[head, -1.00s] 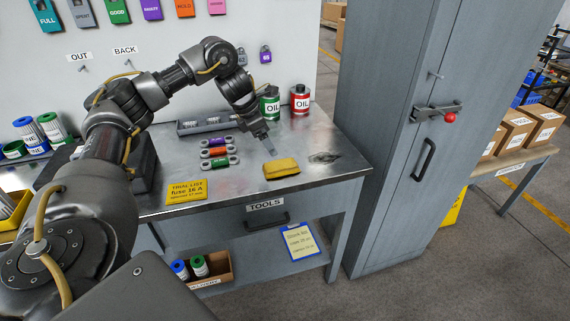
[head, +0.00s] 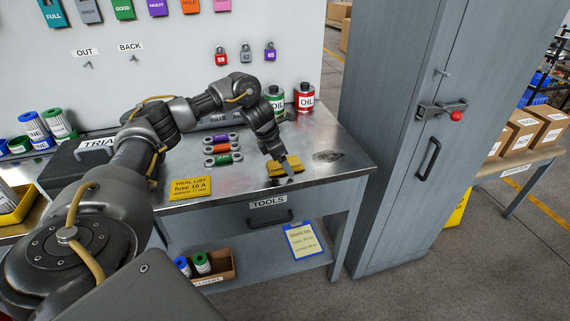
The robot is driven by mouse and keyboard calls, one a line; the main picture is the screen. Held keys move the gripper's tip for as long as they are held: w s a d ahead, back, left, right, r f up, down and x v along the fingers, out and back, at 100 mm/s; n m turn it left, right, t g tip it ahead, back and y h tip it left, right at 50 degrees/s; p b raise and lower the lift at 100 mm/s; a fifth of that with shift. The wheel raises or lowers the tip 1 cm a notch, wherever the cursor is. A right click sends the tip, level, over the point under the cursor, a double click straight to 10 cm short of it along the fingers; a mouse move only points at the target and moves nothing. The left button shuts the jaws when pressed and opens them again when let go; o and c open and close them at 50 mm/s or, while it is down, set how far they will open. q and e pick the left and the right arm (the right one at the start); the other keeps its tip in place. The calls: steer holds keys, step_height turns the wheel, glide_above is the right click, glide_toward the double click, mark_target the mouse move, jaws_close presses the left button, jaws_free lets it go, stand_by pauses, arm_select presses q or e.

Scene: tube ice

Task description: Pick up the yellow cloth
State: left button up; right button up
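The yellow cloth (head: 274,169) lies folded on the metal workbench top (head: 232,180), near its front edge. My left gripper (head: 288,166) points down at the cloth from above, with its fingertips over or at the cloth and covering part of it. I cannot tell whether the fingers touch the cloth or how far apart they are. My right gripper is not in view.
Left of the cloth lie several coloured fuses (head: 222,148) and a yellow trial list card (head: 190,188). Behind stand a green oil can (head: 276,98) and a red oil can (head: 303,98). A tall grey cabinet (head: 395,150) stands on the right.

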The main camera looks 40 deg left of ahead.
arm_select(q)
steer(key=shift+c, duration=0.3)
steer(key=c, duration=0.9)
steer(key=shift+c, duration=0.6)
